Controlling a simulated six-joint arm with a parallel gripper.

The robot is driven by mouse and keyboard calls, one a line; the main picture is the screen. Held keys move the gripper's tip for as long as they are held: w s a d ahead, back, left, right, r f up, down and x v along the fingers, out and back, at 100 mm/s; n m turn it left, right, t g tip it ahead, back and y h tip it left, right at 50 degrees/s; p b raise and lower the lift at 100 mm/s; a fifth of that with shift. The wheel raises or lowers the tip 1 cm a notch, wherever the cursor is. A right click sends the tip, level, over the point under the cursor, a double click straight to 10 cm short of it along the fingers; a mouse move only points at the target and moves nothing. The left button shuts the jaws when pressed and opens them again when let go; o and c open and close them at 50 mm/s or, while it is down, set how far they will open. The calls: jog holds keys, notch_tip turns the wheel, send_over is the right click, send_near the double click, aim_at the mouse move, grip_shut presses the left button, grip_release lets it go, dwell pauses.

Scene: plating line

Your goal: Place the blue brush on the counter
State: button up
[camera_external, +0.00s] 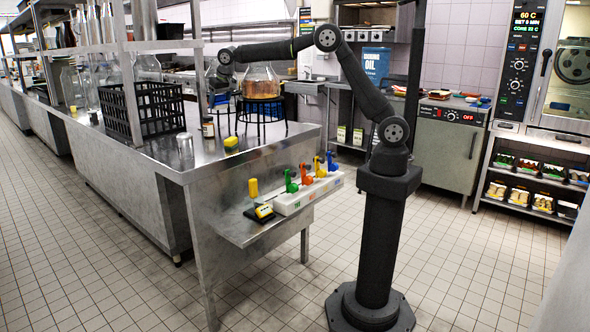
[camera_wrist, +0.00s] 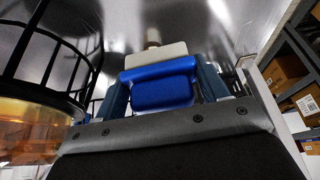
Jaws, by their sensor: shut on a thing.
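In the wrist view the blue brush (camera_wrist: 163,85) sits between the two fingers of my gripper (camera_wrist: 165,78), which is shut on it. Its pale head (camera_wrist: 155,56) points away from the palm, toward the shiny steel surface. In the external view my gripper (camera_external: 217,82) hangs over the steel counter (camera_external: 160,150), just left of the glass flask. The brush is small and partly hidden there. I cannot tell whether it touches the counter.
A glass flask of amber liquid (camera_external: 261,88) on a black wire stand (camera_external: 262,120) is close by on the right.

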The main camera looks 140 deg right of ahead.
jog(key=s+d, duration=0.1)
jog(key=s, duration=0.1)
jog(key=s+d+f, duration=0.1)
jog(key=d, duration=0.1)
jog(key=shift+s, duration=0.35)
send_over(203, 147)
jog(key=a, duration=0.2)
jog(key=f, duration=1.1)
jog(key=shift+d, duration=0.25)
jog(key=shift+w+f, duration=0.1)
jog(key=shift+f, duration=1.9)
jog(key=o, duration=1)
jog(key=shift+f, duration=0.15)
